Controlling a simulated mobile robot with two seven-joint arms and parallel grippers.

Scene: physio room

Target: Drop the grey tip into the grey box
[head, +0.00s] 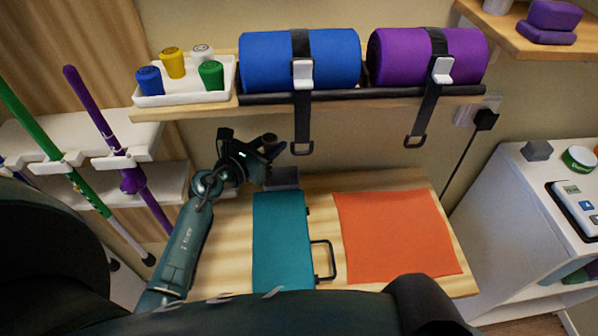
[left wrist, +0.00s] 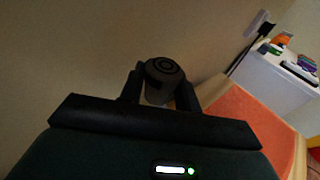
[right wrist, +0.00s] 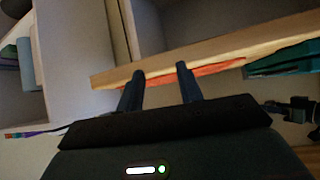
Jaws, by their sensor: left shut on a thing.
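The grey tip (left wrist: 165,72) is a short dark grey cylinder with rings on its end face. It sits between the fingers of my left gripper (left wrist: 160,90), which is shut on it. In the head view my left gripper (head: 270,148) is raised above the back of the wooden table. A grey box (head: 283,178) stands on the table just below it, partly hidden by the gripper. My right gripper (right wrist: 160,72) is open and empty, near the table edge in the right wrist view. It is not visible in the head view.
A teal case (head: 281,240) with a black handle and an orange cloth (head: 395,235) lie on the table. Above is a shelf with a white tray (head: 190,98) of coloured caps, and blue and purple rolls with hanging straps. A grey block (head: 537,150) sits on the white cabinet.

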